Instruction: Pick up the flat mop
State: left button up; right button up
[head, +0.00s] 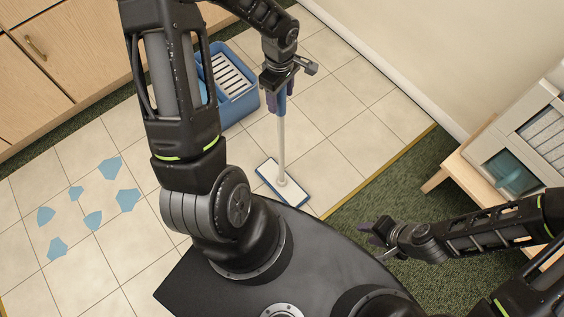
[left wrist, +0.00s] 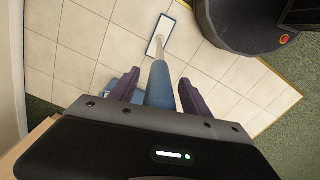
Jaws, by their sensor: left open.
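The flat mop stands upright on the tiles, with a white pole (head: 281,150), a blue upper grip and a flat white head (head: 282,184) edged in blue. My left gripper (head: 277,100) is at the top of the pole. In the left wrist view the blue grip (left wrist: 160,85) lies between the two purple fingers of my left gripper (left wrist: 155,92), with gaps on both sides; the mop head (left wrist: 160,36) is on the floor beyond. My right gripper (head: 376,232) is away from the mop, over the green carpet; its jaw opening is too small to judge.
A blue bucket (head: 232,88) with a white slatted insert stands behind the mop. Blue puddles (head: 127,199) lie on the tiles at left. Wooden cabinets (head: 60,50) line the back left. A wooden table (head: 460,170) with a grey-white crate (head: 515,165) stands at right.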

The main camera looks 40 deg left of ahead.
pick_arm(q)
jog(key=shift+c, duration=0.4)
grip_shut()
dwell(0.6)
dwell(0.8)
